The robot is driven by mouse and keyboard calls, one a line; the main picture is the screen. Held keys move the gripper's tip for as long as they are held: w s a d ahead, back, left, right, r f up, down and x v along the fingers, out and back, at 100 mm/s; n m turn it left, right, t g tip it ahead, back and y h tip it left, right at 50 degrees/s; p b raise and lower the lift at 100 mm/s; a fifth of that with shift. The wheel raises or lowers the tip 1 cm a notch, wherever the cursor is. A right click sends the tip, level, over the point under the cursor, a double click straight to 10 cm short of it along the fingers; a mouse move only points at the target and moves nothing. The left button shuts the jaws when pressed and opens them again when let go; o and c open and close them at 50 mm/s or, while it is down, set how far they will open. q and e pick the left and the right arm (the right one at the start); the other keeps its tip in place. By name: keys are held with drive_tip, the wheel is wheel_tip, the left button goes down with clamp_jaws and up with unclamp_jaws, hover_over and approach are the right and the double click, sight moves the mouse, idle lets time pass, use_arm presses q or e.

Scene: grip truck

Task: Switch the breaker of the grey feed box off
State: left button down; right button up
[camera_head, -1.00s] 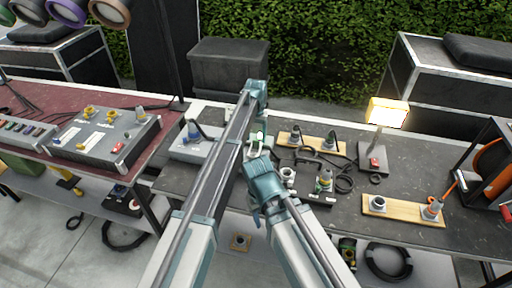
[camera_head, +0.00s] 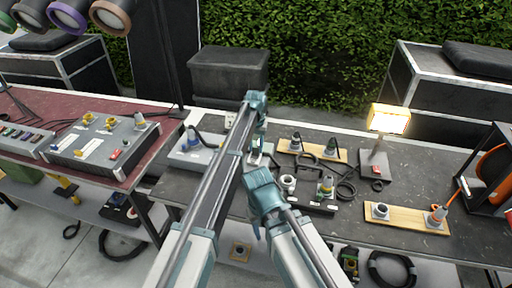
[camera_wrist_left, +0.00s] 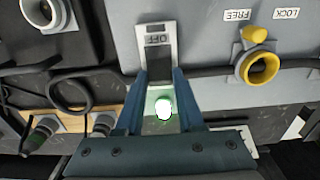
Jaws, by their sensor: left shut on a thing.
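The grey feed box (camera_head: 205,158) stands on the dark table, left of centre in the head view. In the left wrist view its grey face (camera_wrist_left: 205,45) fills the upper right. Its breaker has a pale plate with an upside-down OFF label (camera_wrist_left: 157,40) and a black lever (camera_wrist_left: 158,66) just below. My left gripper (camera_wrist_left: 158,80) is shut on the lever, its blue fingers on either side. A lit white-green lamp (camera_wrist_left: 163,107) shows between the fingers. The left gripper (camera_head: 258,145) is small and partly hidden in the head view. My right arm is folded in front; its fingers are not clear.
A yellow-ringed socket (camera_wrist_left: 257,66) with FREE and LOCK labels is beside the breaker. Wooden boards with connectors (camera_head: 312,150), loose cables and a lit lamp (camera_head: 389,119) are to the right. Another grey box (camera_head: 105,145) stands on the red-topped table at left.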

sight(255, 154)
use_arm(q)
drive_tip(key=shift+s, duration=0.1)
drive_tip(key=shift+s+a+t, duration=0.15)
drive_tip(key=shift+s+t, duration=0.3)
drive_tip(key=shift+t, duration=0.25)
drive_tip(key=shift+s+a+f+t+h+b, duration=0.1)
drive_tip(key=shift+s+t+h+b, duration=0.25)
drive_tip(key=shift+t, duration=0.2)
drive_tip(key=shift+s+a+t+h+b, duration=0.1)
drive_tip(key=shift+s+t+h+b, duration=0.2)
drive_tip(key=shift+t, duration=0.25)
drive_tip(key=t+b, duration=0.1)
drive_tip(key=b, duration=0.1)
drive_tip(key=s+t+h+b, duration=0.1)
drive_tip(key=t+b, duration=0.1)
drive_tip(key=f+t+b, duration=0.1)
drive_tip(key=t+b, duration=0.1)
drive_tip(key=b, duration=0.1)
drive_tip(key=shift+s+a+h, duration=0.3)
drive_tip(key=shift+s+h, duration=0.05)
drive_tip(key=shift+s+r+t+b, duration=0.1)
drive_tip(key=shift+s+t+b, duration=0.05)
drive_tip(key=shift+t+b, duration=1)
drive_tip(key=shift+h, duration=0.3)
drive_tip(key=c, duration=0.5)
unclamp_jaws()
